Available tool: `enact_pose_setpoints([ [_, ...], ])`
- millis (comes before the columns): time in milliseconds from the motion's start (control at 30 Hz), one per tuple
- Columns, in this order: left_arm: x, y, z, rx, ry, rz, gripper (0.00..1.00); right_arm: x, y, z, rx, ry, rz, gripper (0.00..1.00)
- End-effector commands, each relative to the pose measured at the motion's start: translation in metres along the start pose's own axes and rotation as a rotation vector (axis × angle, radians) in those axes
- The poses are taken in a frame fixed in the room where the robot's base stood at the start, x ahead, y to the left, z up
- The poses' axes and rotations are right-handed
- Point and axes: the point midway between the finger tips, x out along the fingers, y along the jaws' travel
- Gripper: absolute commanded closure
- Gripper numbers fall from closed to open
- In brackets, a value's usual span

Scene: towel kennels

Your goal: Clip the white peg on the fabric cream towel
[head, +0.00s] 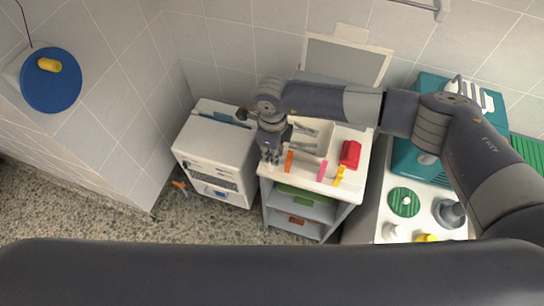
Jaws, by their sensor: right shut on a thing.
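My right gripper (270,156) points down at the front left corner of the small white cart (325,189). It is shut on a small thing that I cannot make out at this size. I cannot pick out the white peg or the cream towel for certain. An orange peg (289,161) lies at the cart's front edge, just right of the gripper and apart from it. A pink peg (322,170) and a yellow peg (340,175) lie farther right along that edge. My left gripper is not in view.
A red object (350,154) sits on the cart beside a pale tray (312,136). A white cabinet (215,148) stands to the left. At right, a white counter (421,228) holds a green disc (404,202) and a teal case (407,158). Speckled floor is mostly free at left.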

Motion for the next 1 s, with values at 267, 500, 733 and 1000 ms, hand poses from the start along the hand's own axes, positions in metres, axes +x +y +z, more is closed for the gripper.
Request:
enact_pose_setpoints([
  [267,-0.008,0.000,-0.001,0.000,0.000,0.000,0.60,-0.013,-0.001,0.000,0.000,-0.001,-0.001,0.97],
  [500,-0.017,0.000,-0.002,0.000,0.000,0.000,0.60,-0.030,0.000,0.000,-0.001,-0.001,-0.001,0.97],
  [733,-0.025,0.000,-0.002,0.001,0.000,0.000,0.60,-0.046,0.000,0.000,0.000,0.000,0.000,0.97],
  [1000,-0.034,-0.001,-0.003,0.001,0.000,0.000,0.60,-0.065,-0.001,0.000,0.000,-0.001,-0.001,0.97],
])
